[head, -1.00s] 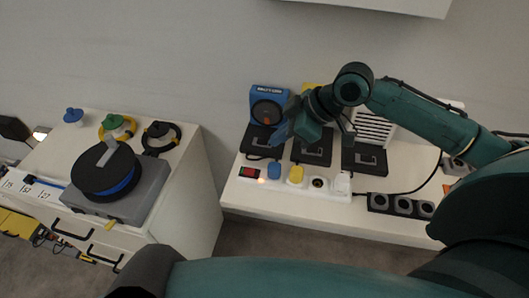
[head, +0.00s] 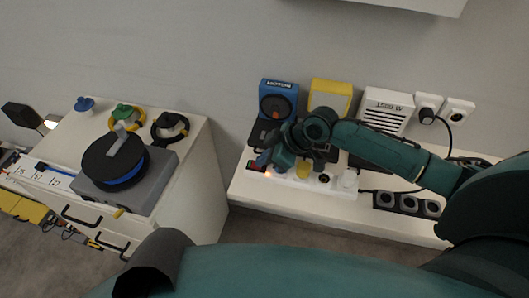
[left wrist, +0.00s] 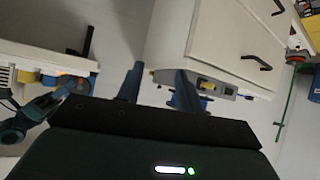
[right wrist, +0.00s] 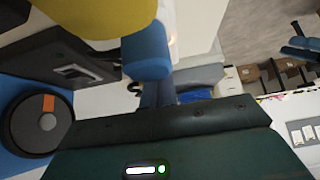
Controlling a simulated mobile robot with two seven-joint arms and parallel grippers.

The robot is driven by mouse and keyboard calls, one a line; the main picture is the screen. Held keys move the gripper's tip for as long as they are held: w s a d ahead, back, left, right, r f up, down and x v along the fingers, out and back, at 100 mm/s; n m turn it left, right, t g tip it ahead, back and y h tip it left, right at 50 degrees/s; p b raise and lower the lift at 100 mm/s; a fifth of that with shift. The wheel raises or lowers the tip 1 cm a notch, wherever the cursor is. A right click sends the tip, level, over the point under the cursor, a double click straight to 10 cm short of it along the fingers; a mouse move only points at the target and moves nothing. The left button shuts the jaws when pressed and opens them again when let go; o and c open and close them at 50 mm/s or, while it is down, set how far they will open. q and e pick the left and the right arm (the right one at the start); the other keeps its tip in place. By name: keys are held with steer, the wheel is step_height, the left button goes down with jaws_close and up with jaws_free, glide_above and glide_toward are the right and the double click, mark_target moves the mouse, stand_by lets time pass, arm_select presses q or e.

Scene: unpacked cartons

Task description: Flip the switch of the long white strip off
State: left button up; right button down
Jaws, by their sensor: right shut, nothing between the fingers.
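The long white strip (head: 326,187) lies along the front of the right-hand bench. Its dark switch with a red part (head: 251,166) is at its left end, with a small orange glow beside it. My right gripper (head: 264,159) is shut and empty, low over this end, close to the switch; I cannot tell whether it touches. In the right wrist view its fingers (right wrist: 160,95) are together beside a blue plug (right wrist: 146,52); the switch is not visible there. A yellow plug (head: 304,170) stands in the strip. My left gripper (left wrist: 157,82) is open and empty, away from the strip.
A black strip (head: 408,204) lies right of the white one. Behind stand a blue device (head: 278,86), a yellow-framed one (head: 331,93) and a white vented box (head: 388,108). A left cabinet (head: 190,190) carries a black cable reel (head: 112,160). A floor gap separates the furniture.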

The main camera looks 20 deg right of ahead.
steer(key=shift+f, duration=0.25)
steer(key=shift+s+d+f+b, duration=0.15)
steer(key=shift+f+b, duration=0.25)
steer(key=shift+b, duration=0.35)
steer(key=shift+r+y, duration=0.3)
steer(key=shift+r, duration=0.05)
steer(key=shift+w+a+r+p, duration=0.2)
steer(key=shift+a+p, duration=0.15)
steer(key=shift+p, duration=0.15)
steer(key=shift+w+a+r, duration=0.15)
steer(key=shift+w+a, duration=0.1)
steer(key=shift+a, duration=0.05)
arm_select(q)
steer(key=shift+d+r, duration=0.2)
steer(key=shift+r, duration=0.15)
steer(key=shift+f, duration=0.15)
